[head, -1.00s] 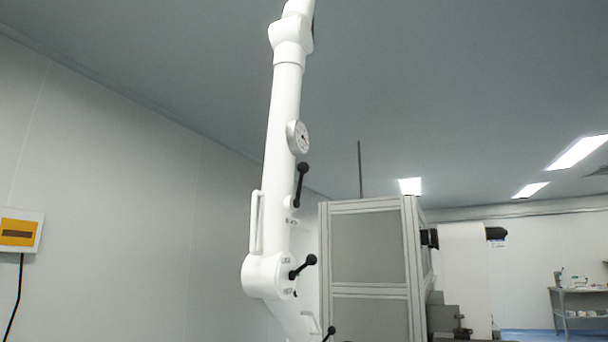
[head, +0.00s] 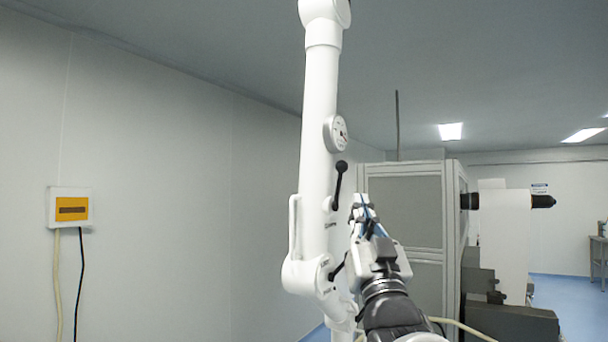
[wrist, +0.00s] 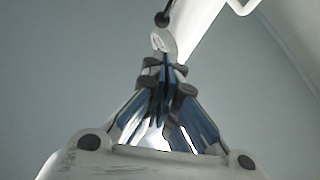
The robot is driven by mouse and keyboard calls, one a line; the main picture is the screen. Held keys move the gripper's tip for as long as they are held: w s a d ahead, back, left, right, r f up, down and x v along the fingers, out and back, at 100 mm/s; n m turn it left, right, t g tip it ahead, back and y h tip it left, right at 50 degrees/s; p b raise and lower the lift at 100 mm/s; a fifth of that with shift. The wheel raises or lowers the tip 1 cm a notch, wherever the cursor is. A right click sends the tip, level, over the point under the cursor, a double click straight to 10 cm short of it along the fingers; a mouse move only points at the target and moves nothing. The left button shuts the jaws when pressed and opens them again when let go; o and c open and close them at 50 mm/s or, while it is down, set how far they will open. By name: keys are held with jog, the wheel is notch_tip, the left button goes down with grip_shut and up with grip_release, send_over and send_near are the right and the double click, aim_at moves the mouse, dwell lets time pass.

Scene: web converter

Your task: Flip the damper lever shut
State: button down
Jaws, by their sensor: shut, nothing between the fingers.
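A white jointed duct arm (head: 317,110) stands upright in the head view. An upper black lever (head: 341,182) with a ball end points up, tilted slightly right, from a pivot on its right side. A lower black lever (head: 337,271) sits at the joint below, partly hidden by my gripper. No readable label tells which is the damper lever. My gripper (head: 362,203) is shut and empty, just right of and below the upper lever in the picture. In the wrist view, a black ball knob (wrist: 162,19) shows just beyond my shut fingertips (wrist: 165,68); contact is not evident.
A round gauge (head: 337,133) sits above the upper lever, and a white handle (head: 295,226) is on the duct's left side. A grey framed cabinet (head: 405,208) stands behind, with a roll machine (head: 505,240) to the right. The space at left is open up to the wall.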

dwell(0.3)
jog(key=p, duration=0.3)
send_near(342, 168)
notch_tip(342, 168, up, 3)
jog(key=w, duration=0.1)
jog(key=w+p, duration=0.1)
jog(key=w, duration=0.1)
jog(key=shift+w+r, duration=0.1)
jog(key=shift+r, duration=0.25)
jog(key=shift+w, duration=0.55)
